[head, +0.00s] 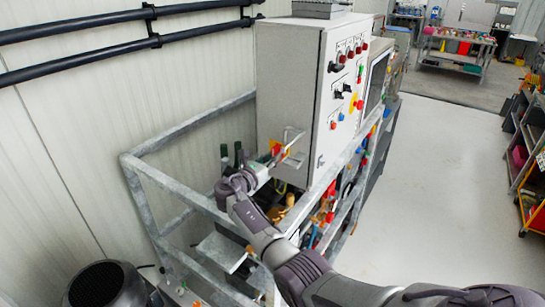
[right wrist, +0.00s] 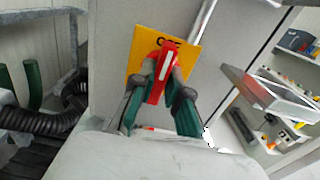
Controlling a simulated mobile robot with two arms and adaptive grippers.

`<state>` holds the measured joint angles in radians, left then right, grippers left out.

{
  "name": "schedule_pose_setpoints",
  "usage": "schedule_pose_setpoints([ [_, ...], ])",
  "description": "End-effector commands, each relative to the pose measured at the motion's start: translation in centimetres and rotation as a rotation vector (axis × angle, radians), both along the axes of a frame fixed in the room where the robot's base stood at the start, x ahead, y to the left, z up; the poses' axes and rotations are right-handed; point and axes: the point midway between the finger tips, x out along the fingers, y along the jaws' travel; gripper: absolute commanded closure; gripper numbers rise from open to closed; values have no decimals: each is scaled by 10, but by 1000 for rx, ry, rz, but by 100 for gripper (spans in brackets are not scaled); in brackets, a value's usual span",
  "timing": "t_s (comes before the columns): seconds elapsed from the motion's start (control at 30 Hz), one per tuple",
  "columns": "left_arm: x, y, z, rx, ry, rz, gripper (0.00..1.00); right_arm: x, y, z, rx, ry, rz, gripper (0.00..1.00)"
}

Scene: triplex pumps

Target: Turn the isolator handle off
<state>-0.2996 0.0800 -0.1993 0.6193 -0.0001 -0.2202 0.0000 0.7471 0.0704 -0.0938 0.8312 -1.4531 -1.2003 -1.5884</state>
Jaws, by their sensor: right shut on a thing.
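The isolator handle (right wrist: 160,76) is red with a white stripe and sits on a yellow plate (right wrist: 190,48) on the side of the grey control cabinet (head: 288,88). In the right wrist view my right gripper (right wrist: 162,88) is shut on the handle, with one finger on each side of it. The handle points up and down in that picture, tilted slightly. In the head view the yellow and red of the isolator (head: 279,149) show just beyond my right gripper (head: 272,160), which partly hides it. My left gripper is in neither view.
A galvanised frame (head: 165,138) surrounds the cabinet's lower side, with pipes and coloured valves below. A black motor-like unit (head: 104,286) stands at the bottom left. A shelf rack (head: 528,140) is at the right. The grey floor (head: 440,190) between is clear.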

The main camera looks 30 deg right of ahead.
Motion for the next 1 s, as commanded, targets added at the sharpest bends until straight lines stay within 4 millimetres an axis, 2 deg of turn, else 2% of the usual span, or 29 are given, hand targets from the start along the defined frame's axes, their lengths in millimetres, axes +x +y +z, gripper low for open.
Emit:
schedule_pose_setpoints([
  [0.27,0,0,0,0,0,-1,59,0,-1,1,-3,3,-1,100],
  [0.3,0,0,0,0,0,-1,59,0,-1,1,-3,3,0,82],
  [0.43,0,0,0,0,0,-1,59,0,0,1,-3,2,0,60],
  [0.77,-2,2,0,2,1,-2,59,-1,2,0,-1,1,1,60],
  [0.87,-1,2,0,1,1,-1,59,-3,10,0,-1,1,3,60],
  [1.0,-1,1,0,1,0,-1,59,-13,34,-1,0,0,4,60],
])
